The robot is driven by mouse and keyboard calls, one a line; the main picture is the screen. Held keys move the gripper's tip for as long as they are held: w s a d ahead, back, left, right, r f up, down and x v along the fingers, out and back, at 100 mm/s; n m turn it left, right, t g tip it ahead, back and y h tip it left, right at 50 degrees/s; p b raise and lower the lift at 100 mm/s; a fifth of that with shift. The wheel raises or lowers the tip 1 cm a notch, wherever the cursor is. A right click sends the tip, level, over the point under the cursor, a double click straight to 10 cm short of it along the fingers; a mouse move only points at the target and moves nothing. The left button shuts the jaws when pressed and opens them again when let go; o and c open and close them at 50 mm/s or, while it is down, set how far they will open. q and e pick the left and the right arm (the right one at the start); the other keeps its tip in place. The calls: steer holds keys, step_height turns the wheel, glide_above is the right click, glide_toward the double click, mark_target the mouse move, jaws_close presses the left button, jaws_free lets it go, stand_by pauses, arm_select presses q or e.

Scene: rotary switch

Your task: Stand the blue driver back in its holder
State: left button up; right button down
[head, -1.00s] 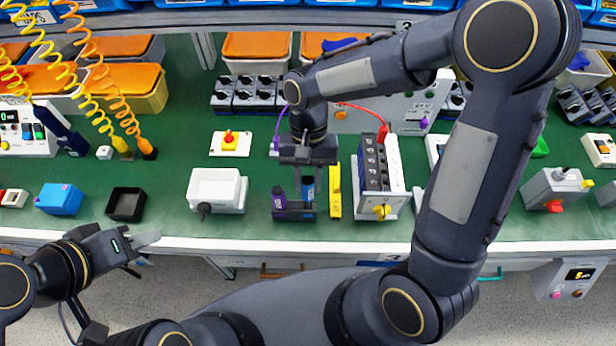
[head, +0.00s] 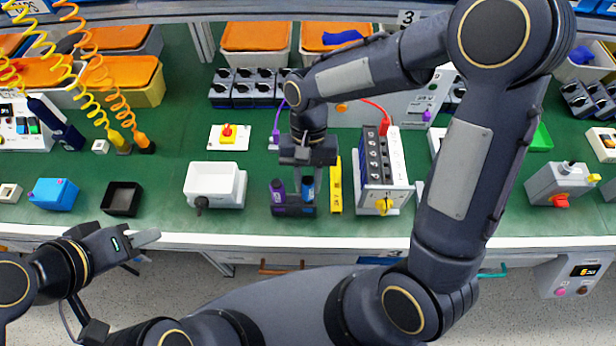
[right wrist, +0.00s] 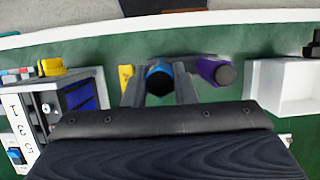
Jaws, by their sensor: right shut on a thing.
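The blue driver (head: 308,188) is upright in the head view, at the right side of the dark holder (head: 293,209) near the table's front edge. My right gripper (head: 308,169) is above the holder and shut on the blue driver. In the right wrist view the blue driver (right wrist: 158,79) shows end-on between the fingers. I cannot tell how deep it sits in the holder. A purple driver (head: 278,189) stands in the holder's left side and also shows in the right wrist view (right wrist: 216,72). My left gripper (head: 148,253) is open and empty, in front of the table edge.
A yellow bar (head: 336,187) lies just right of the holder, with a switch box with a yellow knob (head: 373,170) beyond it. A white bin (head: 214,183) stands to the left. A black tray (head: 122,198) and a blue box (head: 53,193) are further left.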

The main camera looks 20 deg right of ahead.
steer(key=shift+f+b, duration=0.65)
steer(key=shift+f, duration=0.3)
steer(key=c, duration=1.1)
jaws_free()
steer(key=shift+r, duration=0.1)
steer(key=shift+r, duration=0.1)
steer(key=v, duration=0.7)
steer(key=shift+w+r, duration=0.15)
steer(key=shift+r, duration=0.15)
